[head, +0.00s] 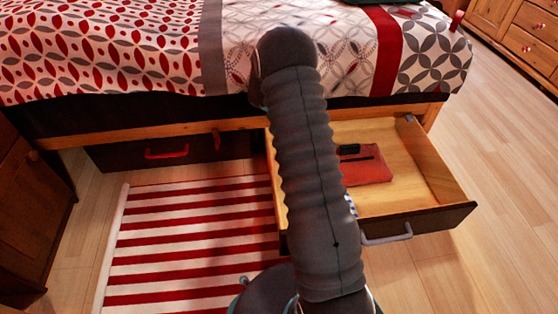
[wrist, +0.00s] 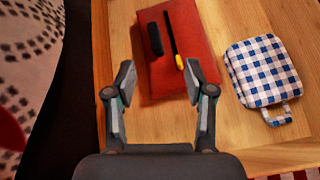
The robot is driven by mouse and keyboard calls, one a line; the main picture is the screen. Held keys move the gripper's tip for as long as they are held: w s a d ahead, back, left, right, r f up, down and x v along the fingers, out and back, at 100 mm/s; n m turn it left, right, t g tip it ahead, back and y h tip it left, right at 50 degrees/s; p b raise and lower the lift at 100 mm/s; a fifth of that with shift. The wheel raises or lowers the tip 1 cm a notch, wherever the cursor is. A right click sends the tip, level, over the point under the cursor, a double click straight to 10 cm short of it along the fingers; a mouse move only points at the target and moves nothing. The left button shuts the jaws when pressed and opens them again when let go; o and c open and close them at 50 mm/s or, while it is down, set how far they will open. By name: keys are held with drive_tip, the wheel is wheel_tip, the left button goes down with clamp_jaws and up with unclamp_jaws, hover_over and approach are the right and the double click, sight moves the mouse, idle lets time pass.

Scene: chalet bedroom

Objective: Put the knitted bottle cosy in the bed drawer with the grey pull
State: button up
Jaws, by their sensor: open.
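The bed drawer with the grey pull (head: 386,236) stands pulled open at the right under the bed. Its pale wooden floor also shows in the wrist view (wrist: 215,125). My gripper (wrist: 158,78) is open and empty over the drawer, its fingertips pointing at the near edge of a flat red item. In the head view my arm hides the gripper. I cannot make out a knitted bottle cosy in either view.
In the drawer lie the red item (wrist: 172,80), with a black object (wrist: 155,40) and a yellow-tipped dark stick on it, and a blue-white checked pad (wrist: 262,72). A drawer with a red pull (head: 167,153) is shut at left. A striped rug (head: 190,240) lies in front.

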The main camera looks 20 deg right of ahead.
drive_tip(key=s+a+r+m+t+y, duration=0.2)
drive_tip(key=s+a+r+m, duration=0.1)
drive_tip(key=s+a+r, duration=0.5)
drive_tip(key=s+a+r+m+t+y, duration=0.1)
drive_tip(key=s+a+r+m+y, duration=0.4)
drive_tip(key=r, duration=0.6)
drive_tip(key=s+a+r+m+t+y, duration=0.1)
drive_tip(key=s+a+r+t, duration=0.2)
drive_tip(key=s+a, duration=0.5)
drive_tip(key=s+a+r+m+t+y, duration=0.2)
drive_tip(key=s+a, duration=0.6)
drive_tip(key=s, duration=0.2)
drive_tip(key=shift+r+t, duration=0.4)
